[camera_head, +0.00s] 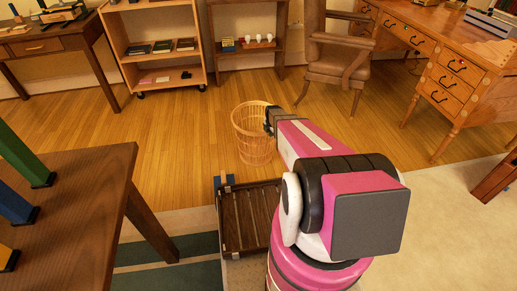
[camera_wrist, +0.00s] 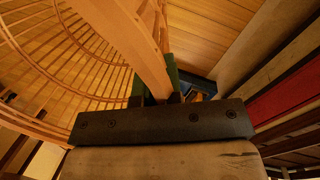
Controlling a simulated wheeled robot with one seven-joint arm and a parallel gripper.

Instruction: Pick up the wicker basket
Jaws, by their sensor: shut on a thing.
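The wicker basket (camera_head: 252,137) is a round, slatted, light-brown basket with an open top, upright beyond the slatted tray in the head view. My gripper (camera_head: 272,119) is at the right side of its rim. In the wrist view the basket (camera_wrist: 75,50) fills the upper left, and one of its wooden strips runs down into my gripper (camera_wrist: 162,97). The gripper is shut on the basket's rim or side wall. The fingertips are mostly hidden. I cannot tell whether the basket's bottom touches the floor.
A dark slatted tray (camera_head: 240,215) is just in front of the basket. A wooden table (camera_head: 75,215) stands at the left. A leather chair (camera_head: 335,55) and a desk (camera_head: 440,60) are at the back right, and shelves (camera_head: 155,65) at the back. The wood floor (camera_head: 180,140) left of the basket is clear.

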